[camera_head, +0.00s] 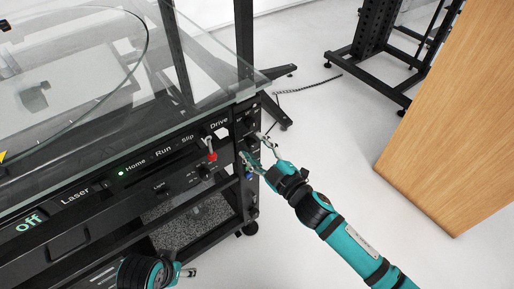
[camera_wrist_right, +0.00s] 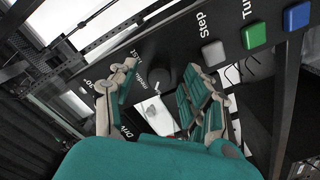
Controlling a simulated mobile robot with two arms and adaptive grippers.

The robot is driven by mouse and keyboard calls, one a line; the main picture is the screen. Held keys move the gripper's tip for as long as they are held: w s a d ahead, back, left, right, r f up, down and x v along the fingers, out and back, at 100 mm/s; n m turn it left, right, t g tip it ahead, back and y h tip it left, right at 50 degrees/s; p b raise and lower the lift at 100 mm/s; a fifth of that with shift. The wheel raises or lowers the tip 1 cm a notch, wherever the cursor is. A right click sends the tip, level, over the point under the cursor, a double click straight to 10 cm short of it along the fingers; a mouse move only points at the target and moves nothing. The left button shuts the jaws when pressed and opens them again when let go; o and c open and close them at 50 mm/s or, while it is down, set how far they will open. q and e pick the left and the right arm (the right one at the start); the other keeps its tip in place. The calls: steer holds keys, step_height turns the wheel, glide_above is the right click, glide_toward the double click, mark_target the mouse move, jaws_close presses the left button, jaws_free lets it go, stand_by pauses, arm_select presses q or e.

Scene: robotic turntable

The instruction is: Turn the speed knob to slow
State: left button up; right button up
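In the right wrist view, a round black knob (camera_wrist_right: 165,77) stands on the black panel beside small, partly legible lettering. It lies between and beyond the spread fingers of my right gripper (camera_wrist_right: 157,88). I cannot tell whether a finger touches it, and its pointer setting is not readable. In the head view, my right gripper (camera_head: 252,147) is open at the right end of the turntable's front panel (camera_head: 110,205), and I cannot pick out the knob clearly there. My left gripper (camera_head: 184,273) is partly visible at the bottom edge, apart from the panel; its finger opening is unclear.
A red-based toggle (camera_head: 212,156) sits left of my right gripper. Grey (camera_wrist_right: 214,53), green (camera_wrist_right: 254,36) and blue (camera_wrist_right: 297,17) buttons line the panel. A glass top (camera_head: 110,125) overhangs the panel. A wooden board (camera_head: 455,120) stands right; open floor lies between.

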steer(key=v, duration=1.2)
stand_by(0.4)
